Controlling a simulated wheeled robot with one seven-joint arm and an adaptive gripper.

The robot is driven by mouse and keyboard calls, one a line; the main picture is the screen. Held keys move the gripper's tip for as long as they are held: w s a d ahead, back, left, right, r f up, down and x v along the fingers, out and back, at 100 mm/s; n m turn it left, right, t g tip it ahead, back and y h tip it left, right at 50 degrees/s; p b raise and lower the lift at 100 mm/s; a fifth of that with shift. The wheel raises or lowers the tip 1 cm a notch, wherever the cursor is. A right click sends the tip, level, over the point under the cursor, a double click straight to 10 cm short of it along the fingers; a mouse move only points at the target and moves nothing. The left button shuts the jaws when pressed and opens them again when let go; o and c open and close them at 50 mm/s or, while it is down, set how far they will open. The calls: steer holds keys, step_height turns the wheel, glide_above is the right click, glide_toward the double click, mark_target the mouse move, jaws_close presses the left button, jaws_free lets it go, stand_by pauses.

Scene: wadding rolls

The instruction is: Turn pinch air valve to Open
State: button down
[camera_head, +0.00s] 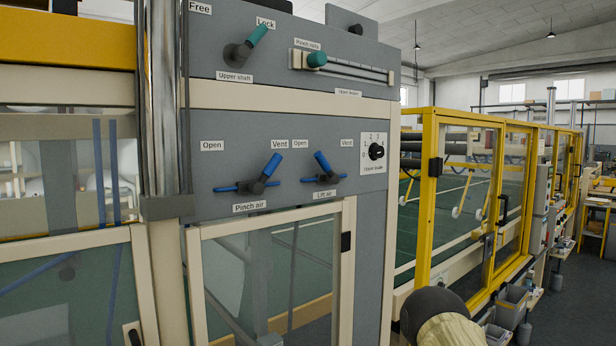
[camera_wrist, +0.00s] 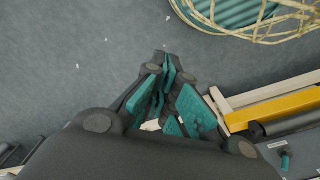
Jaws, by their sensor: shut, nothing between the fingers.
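The pinch air valve (camera_head: 268,172) is on the grey panel in the head view, above its "Pinch air" label. The matching "Open" label (camera_head: 212,146) is up and left of the valve. My gripper (camera_wrist: 167,78) shows in the wrist view with teal finger pads; it is shut and empty, over grey floor. It is not seen at the valve in the head view. The pinch air valve cannot be made out in the wrist view.
The lift air valve (camera_head: 323,167) is just right, its blue handle tilted up and left. A dial (camera_head: 376,151) is further right. A yellow-framed guard (camera_head: 427,200) stands beyond.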

steer(key=w+a+r+m+t+y, duration=0.1)
steer(key=w+a+r+m, duration=0.1)
steer(key=w+a, duration=0.3)
steer(key=w+a+r+m+t+y, duration=0.1)
steer(key=w+a+r+m, duration=0.15)
steer(key=w, duration=0.55)
steer(key=w+a+r+m+t+y, duration=0.2)
steer(key=w+a+r, duration=0.2)
steer(key=w+r, duration=0.45)
steer(key=w+a+r+m+t+y, duration=0.1)
steer(key=w+a+r+m+t, duration=0.2)
steer(key=w+r, duration=0.55)
steer(key=w+a+r+m+t+y, duration=0.15)
steer(key=w+a+r, duration=0.25)
steer(key=w+r, duration=0.5)
steer(key=w+r+m+t+y, duration=0.1)
steer(key=w+r+m, duration=0.15)
steer(key=r, duration=0.85)
steer(key=w+r+m+t+y, duration=0.1)
steer(key=w+r, duration=0.3)
steer(key=r, duration=0.8)
steer(key=d+r+m+t+y, duration=0.1)
steer(key=d+r+t, duration=0.1)
steer(key=r, duration=1.1)
steer(key=d+r+m+t+y, duration=0.2)
steer(key=d+r, duration=0.1)
steer(key=r, duration=1.1)
steer(key=shift+s+d+b, duration=0.15)
steer(key=shift+s+b, duration=0.25)
steer(key=shift+s, duration=0.05)
